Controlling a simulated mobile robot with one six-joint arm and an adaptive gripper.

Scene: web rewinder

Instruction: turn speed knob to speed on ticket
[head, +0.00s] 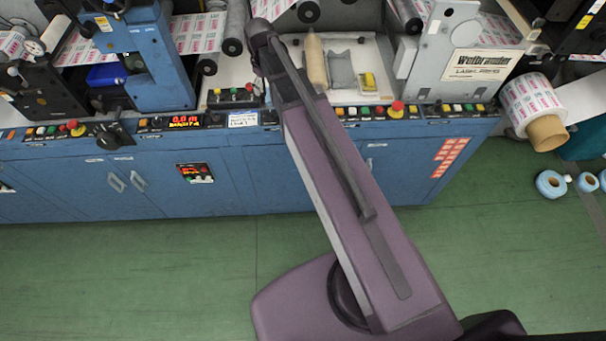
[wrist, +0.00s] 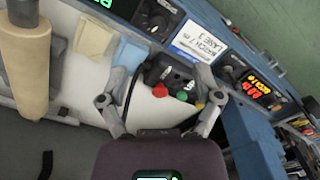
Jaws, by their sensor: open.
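In the wrist view my gripper (wrist: 162,105) is open and empty. Its fingers stand on either side of a small black control box (wrist: 160,70) with red and green buttons; contact cannot be told. A white ticket (wrist: 197,42) with dark writing lies beyond the box on the blue panel edge; I cannot read a speed on it. It also shows in the head view (head: 243,119). A dark round knob (wrist: 232,70), possibly the speed knob, sits between the ticket and a lit display (wrist: 262,88). The head view shows this display (head: 185,121) reading about 0.0. My arm hides my gripper there.
The green floor in front is clear.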

